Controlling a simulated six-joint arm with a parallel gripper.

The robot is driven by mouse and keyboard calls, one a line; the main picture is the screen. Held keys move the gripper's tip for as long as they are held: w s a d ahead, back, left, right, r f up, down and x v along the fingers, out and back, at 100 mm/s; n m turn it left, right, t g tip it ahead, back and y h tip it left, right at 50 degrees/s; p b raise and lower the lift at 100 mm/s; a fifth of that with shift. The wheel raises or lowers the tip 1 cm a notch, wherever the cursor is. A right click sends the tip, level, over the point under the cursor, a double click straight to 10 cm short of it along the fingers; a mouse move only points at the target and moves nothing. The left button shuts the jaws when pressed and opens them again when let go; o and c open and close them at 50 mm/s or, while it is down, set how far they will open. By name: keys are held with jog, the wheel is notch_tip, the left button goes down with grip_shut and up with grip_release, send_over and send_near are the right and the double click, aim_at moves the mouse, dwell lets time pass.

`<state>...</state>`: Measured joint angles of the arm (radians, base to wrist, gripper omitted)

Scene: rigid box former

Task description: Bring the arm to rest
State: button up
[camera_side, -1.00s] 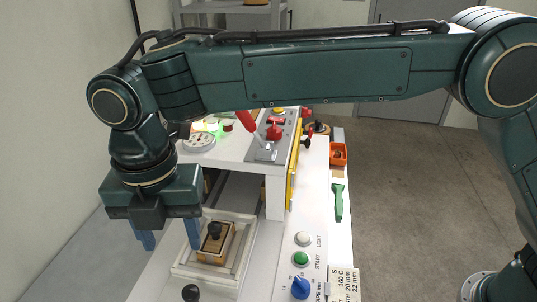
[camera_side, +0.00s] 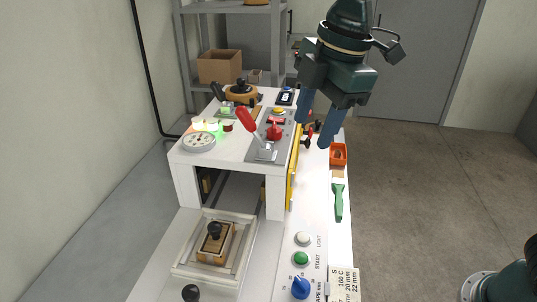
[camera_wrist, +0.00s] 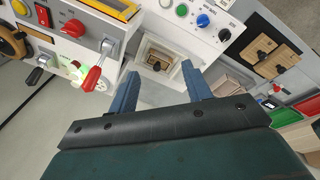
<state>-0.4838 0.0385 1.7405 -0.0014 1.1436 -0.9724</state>
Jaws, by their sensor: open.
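My gripper (camera_side: 322,118) is open and empty, with its two blue fingers apart. In the side view it hangs high at the upper right of the white machine (camera_side: 190,180), in front of the grey door. In the wrist view the gripper (camera_wrist: 160,88) shows its blue fingers spread, with nothing between them. The white framed tray (camera_side: 180,266) with a wooden block (camera_side: 214,245) and black knob lies at the machine's front, well apart from the gripper. The same block shows small beyond the fingers in the wrist view (camera_wrist: 157,64).
A red-handled lever (camera_side: 248,121) stands on the machine top near a dial gauge (camera_side: 199,142). An orange bin (camera_side: 338,153) and a green brush (camera_side: 338,200) lie along the right edge. Buttons and a blue knob (camera_side: 300,287) are at the front.

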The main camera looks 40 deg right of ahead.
jog(key=s+d+f+m+t+h, duration=0.1)
jog(key=s+d+f+m+t, duration=0.2)
jog(key=s+d+m, duration=1.3)
jog(key=shift+s+d+f+m, duration=0.4)
jog(key=shift+s+d+f, duration=0.45)
jog(key=shift+d, duration=0.45)
jog(key=shift+w+f, duration=0.1)
jog(key=shift+w, duration=0.05)
